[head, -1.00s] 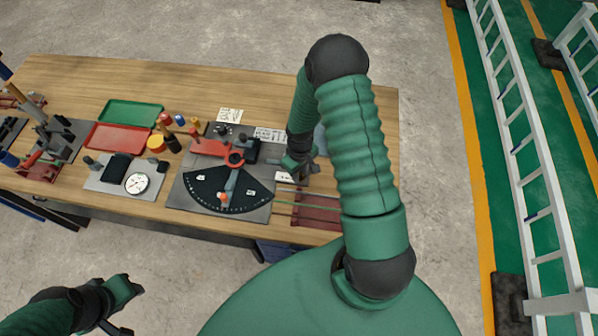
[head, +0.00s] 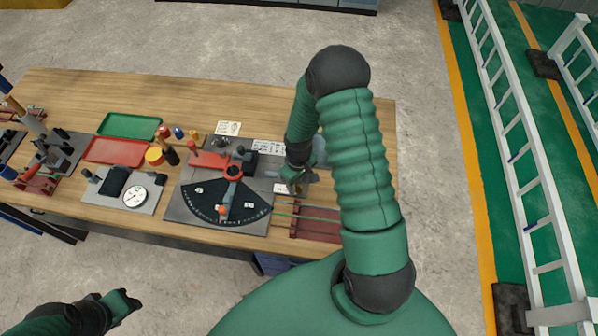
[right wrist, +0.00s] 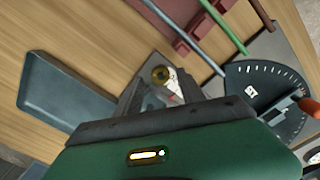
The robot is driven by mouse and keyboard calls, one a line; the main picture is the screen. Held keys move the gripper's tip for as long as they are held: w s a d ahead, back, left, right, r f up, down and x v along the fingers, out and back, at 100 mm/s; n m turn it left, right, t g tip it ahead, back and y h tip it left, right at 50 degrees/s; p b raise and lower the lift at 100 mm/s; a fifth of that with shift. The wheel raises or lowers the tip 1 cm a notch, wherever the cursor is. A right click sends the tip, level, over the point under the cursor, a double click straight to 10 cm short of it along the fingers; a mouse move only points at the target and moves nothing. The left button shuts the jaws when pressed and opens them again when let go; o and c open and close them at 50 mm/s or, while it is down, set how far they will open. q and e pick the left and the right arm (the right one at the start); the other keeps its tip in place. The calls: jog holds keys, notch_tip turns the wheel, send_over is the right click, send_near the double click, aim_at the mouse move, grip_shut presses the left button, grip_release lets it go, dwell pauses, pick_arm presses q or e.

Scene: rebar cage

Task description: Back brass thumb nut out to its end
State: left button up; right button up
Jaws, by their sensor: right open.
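The brass thumb nut (right wrist: 160,74) shows in the right wrist view as a small round brass piece with a dark centre, beside a white label. In the head view a small brass spot (head: 298,189) shows at my right gripper (head: 300,181), over the bench beside the bending plate. My right gripper (right wrist: 160,88) is open, with its jaws close around or above the nut; I cannot tell whether they touch it. The nut's thread and its end are hidden. My left gripper (head: 124,302) is at the lower left, away from the bench; its jaws are unclear.
The grey plate with a black dial (head: 228,204) and red lever (head: 208,160) lies left of my right gripper. A red rack with rods (head: 318,226) is in front. A blue-grey tray (right wrist: 62,92) lies close by. Red (head: 115,151) and green (head: 128,125) trays are farther left.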

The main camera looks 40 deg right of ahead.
aim_at(299, 188)
notch_tip(299, 188, up, 16)
jog(key=b, duration=0.1)
jog(key=shift+s+f, duration=0.15)
jog(key=shift+f, duration=0.05)
